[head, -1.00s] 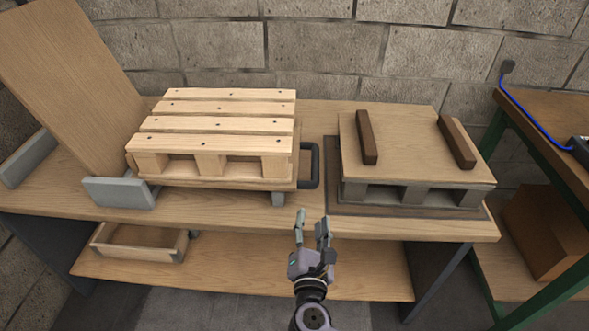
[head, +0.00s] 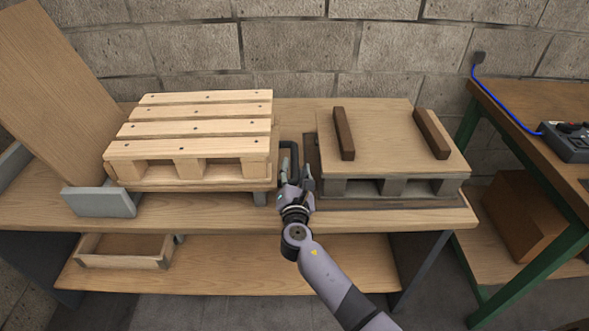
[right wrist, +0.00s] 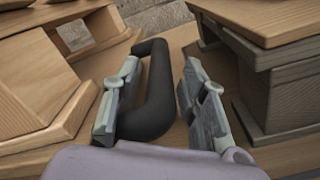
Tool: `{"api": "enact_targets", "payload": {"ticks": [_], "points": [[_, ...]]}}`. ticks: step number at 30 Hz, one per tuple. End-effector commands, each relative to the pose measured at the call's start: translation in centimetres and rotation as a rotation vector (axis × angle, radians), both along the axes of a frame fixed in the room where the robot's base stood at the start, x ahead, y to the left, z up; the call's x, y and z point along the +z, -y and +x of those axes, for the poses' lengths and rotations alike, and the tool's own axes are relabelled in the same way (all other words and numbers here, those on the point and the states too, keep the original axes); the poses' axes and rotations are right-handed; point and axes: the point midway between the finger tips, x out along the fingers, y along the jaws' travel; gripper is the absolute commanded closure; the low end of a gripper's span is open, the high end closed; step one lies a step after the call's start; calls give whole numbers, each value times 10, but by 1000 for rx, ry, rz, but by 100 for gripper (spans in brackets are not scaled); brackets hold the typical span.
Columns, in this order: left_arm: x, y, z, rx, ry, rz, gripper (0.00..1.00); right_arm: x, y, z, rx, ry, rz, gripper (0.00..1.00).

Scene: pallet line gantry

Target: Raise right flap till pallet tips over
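The light wooden pallet (head: 195,128) lies flat, slats up, on the right flap (head: 200,186), a thin board whose edge shows beneath it. A black handle (head: 291,150) stands out from the flap's right side. My right gripper (head: 297,178) is at this handle. In the right wrist view the handle's bar (right wrist: 157,95) lies between the open fingers (right wrist: 160,105). The left finger appears inside the loop, and a gap shows between the bar and the right finger. My left gripper is not in view.
A tilted board (head: 55,90) with a grey block (head: 98,202) stands left of the pallet. To the right is a low platform (head: 385,140) with two dark bars (head: 344,133). An open wooden box (head: 122,262) sits on the lower shelf.

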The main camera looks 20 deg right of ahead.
Motion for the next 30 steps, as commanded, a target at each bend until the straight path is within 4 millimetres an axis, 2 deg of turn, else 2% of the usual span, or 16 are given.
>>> {"api": "enact_targets", "payload": {"ticks": [4,11,30], "points": [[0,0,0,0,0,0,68,0,2,7,-1,0,1,60],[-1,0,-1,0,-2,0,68,0,2,7,-1,0,1,60],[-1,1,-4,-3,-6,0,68,0,2,7,-1,-1,0,100]]}}
